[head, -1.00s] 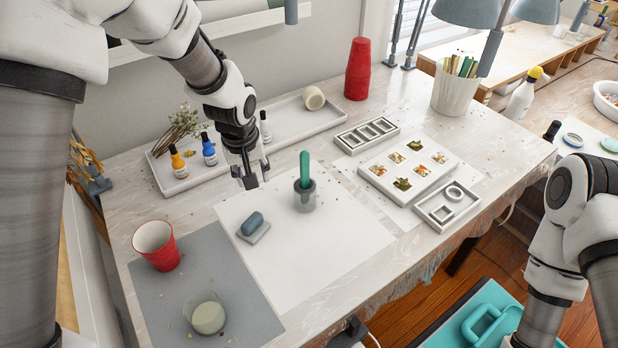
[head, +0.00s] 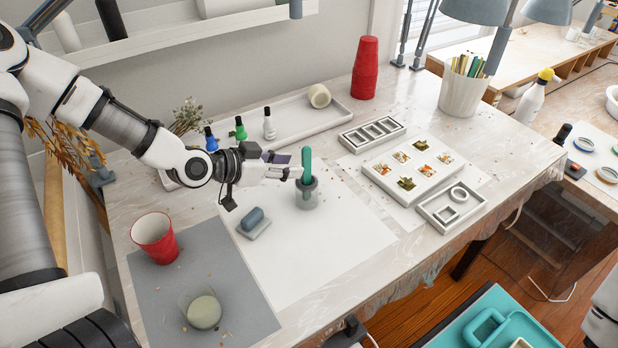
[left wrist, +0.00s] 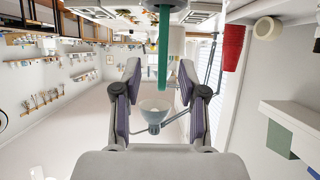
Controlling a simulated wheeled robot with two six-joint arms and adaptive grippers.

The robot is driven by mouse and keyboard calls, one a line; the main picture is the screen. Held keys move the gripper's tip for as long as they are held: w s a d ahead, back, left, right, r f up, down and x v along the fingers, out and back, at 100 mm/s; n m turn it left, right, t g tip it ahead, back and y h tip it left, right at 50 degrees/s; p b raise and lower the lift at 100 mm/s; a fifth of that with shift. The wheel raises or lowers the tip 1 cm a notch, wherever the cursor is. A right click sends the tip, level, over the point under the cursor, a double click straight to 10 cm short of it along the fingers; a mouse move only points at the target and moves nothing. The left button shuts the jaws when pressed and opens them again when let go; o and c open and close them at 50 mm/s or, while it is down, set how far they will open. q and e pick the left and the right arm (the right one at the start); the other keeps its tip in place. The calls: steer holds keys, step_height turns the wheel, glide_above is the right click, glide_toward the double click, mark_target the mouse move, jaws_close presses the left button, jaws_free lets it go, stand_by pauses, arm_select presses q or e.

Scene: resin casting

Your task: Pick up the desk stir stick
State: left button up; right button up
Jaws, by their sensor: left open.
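The stir stick (head: 307,163) is a green rod standing upright in a small grey cup (head: 306,198) on the white sheet. In the left wrist view the stick (left wrist: 163,45) hangs down from the top of the upside-down picture, between the two fingers. My left gripper (head: 293,168) reaches in level from the left, with its fingertips at the stick's upper part. In the left wrist view its fingers (left wrist: 159,72) are apart, with space on both sides of the stick.
A blue-grey block (head: 252,218) lies left of the cup. A red cup (head: 154,238) and a cup of pale liquid (head: 204,312) stand front left. Dropper bottles (head: 240,128) stand behind my left gripper. Moulds (head: 413,172) lie to the right.

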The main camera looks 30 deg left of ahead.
mark_target(302, 162)
arm_select(q)
steer(key=shift+w+d+f, duration=0.2)
steer(key=shift+w+d, duration=0.15)
steer(key=shift+w, duration=0.25)
steer(key=x, duration=0.4)
steer(key=shift+w+r, duration=0.15)
steer(key=shift+w, duration=0.25)
steer(key=shift+s, duration=0.15)
steer(key=shift+c, duration=1.4)
steer(key=shift+a+r, duration=0.1)
jaws_close()
